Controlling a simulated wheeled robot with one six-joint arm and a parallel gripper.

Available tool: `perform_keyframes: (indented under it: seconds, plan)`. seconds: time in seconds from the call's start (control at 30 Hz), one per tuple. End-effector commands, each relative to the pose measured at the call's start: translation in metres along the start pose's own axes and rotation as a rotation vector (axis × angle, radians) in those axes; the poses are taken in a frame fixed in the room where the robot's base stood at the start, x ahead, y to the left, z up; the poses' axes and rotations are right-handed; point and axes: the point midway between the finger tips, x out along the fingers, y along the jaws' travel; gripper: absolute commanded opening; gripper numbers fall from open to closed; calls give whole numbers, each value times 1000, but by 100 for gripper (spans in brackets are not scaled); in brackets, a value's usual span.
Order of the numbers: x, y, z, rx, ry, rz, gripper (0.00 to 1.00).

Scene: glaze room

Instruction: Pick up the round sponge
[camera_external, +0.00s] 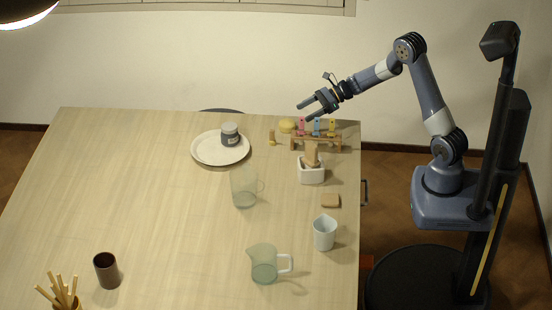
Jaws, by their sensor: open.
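The round sponge (287,125) is a small yellow disc-like piece lying on the far right part of the wooden table (150,190). It sits just left of a small wooden rack with coloured items. My gripper (303,112) is open and empty, pointing left and down. In the picture its fingertips appear just above and to the right of the sponge. I cannot tell the exact height of the gripper over the table.
The wooden rack (318,143) with pink, blue and yellow items stands right beside the sponge.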

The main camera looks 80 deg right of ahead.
Motion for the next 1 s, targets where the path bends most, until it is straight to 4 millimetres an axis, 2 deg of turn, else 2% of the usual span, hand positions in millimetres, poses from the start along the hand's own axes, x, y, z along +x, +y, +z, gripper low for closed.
perform_keyframes:
  seconds: [0.1, 0.33, 0.6, 0.93, 1.0]
  plan:
    - [17, 1, 1, 1, 0, 3, 80]
    - [34, 3, 1, 1, 0, 3, 80]
    - [69, 6, -2, 0, 1, 2, 80]
    - [76, 5, -3, 0, 0, -1, 80]
    - [76, 5, -3, 0, 0, -1, 74]
